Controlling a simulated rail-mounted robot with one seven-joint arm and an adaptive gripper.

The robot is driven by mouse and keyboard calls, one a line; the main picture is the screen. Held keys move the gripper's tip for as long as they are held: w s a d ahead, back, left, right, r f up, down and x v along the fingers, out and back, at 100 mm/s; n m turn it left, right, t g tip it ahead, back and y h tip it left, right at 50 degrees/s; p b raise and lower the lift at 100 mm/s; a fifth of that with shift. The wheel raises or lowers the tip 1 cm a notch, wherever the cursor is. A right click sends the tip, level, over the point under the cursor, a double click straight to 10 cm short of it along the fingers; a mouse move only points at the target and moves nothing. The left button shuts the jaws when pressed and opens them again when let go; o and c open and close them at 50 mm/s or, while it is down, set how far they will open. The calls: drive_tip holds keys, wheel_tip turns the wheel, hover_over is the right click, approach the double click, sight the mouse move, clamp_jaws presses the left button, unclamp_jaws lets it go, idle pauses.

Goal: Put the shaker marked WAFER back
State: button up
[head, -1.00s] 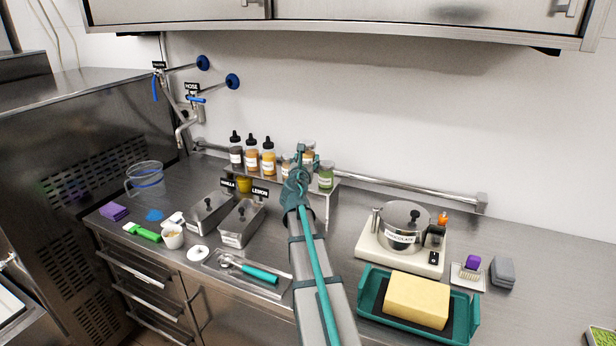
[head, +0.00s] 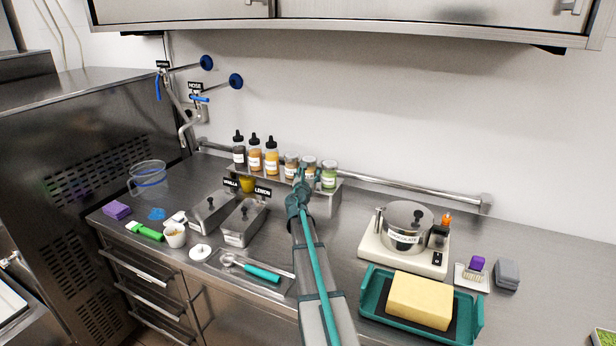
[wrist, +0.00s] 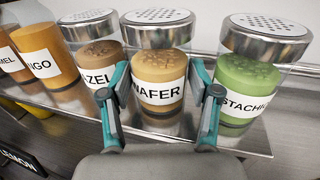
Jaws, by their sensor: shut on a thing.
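The shaker marked WAFER (wrist: 158,68) has a clear body with tan contents and a perforated metal lid.
Several dark-capped sauce bottles (head: 255,156) stand on the shelf's left part. Neighbouring shakers are close on both sides. To the right stand a pot (head: 405,228) on a scale and a teal tray (head: 375,300) with a yellow block.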

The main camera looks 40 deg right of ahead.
drive_tip(key=shift+f, duration=0.15)
drive_tip(key=o, duration=1.2)
drive_tip(key=shift+s+r, duration=0.1)
drive_tip(key=shift+r, duration=0.15)
drive_tip(key=b+v, duration=0.2)
drive_tip(key=v, duration=1)
drive_tip(key=shift+f, duration=0.1)
